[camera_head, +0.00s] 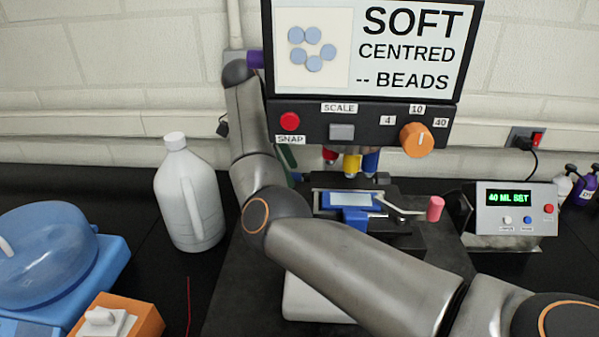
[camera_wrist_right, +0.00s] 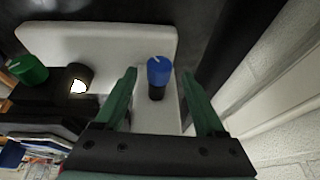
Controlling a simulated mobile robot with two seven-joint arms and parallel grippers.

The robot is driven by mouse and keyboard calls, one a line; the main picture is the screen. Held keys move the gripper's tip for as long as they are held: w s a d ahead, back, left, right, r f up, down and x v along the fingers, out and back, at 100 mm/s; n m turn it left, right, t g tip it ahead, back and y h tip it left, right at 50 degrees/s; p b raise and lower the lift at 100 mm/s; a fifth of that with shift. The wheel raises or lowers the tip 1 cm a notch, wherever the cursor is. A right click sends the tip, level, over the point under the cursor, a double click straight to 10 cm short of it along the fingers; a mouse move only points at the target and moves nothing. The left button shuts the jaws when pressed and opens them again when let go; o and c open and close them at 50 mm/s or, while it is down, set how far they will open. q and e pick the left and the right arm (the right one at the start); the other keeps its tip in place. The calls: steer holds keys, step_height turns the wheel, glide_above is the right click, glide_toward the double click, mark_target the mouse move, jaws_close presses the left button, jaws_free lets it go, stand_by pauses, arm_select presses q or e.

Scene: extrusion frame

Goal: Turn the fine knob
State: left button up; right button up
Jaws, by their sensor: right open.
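My right gripper (camera_wrist_right: 159,74) is open in the right wrist view, with one green finger on either side of a blue knob (camera_wrist_right: 158,71). The blue knob sits on a short black shaft and has a white mark on its top. Both fingers look apart from it; how deep it sits between them is hard to tell. A green knob (camera_wrist_right: 28,69) is at the left of that view. No label shows which is the fine knob. In the head view a bit of my right gripper (camera_head: 287,157) shows behind the instrument, mostly hidden by my arm. My left gripper is out of view.
The instrument carries a screen (camera_head: 368,45) and a panel with an orange dial (camera_head: 416,140). Its stage (camera_head: 345,200) has a pink-handled lever (camera_head: 435,208). A white jug (camera_head: 188,195) stands left, and a display box (camera_head: 515,208) right. A pale wall is behind.

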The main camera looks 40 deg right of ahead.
steer(key=shift+s+d+f, duration=0.15)
steer(key=shift+d+f, duration=0.15)
steer(key=shift+f, duration=0.3)
steer(key=shift+s+a+f, duration=0.1)
steer(key=shift+a+f, duration=0.1)
steer(key=shift+f, duration=0.05)
steer(key=shift+d, duration=0.15)
steer(key=shift+f, duration=0.1)
jaws_close()
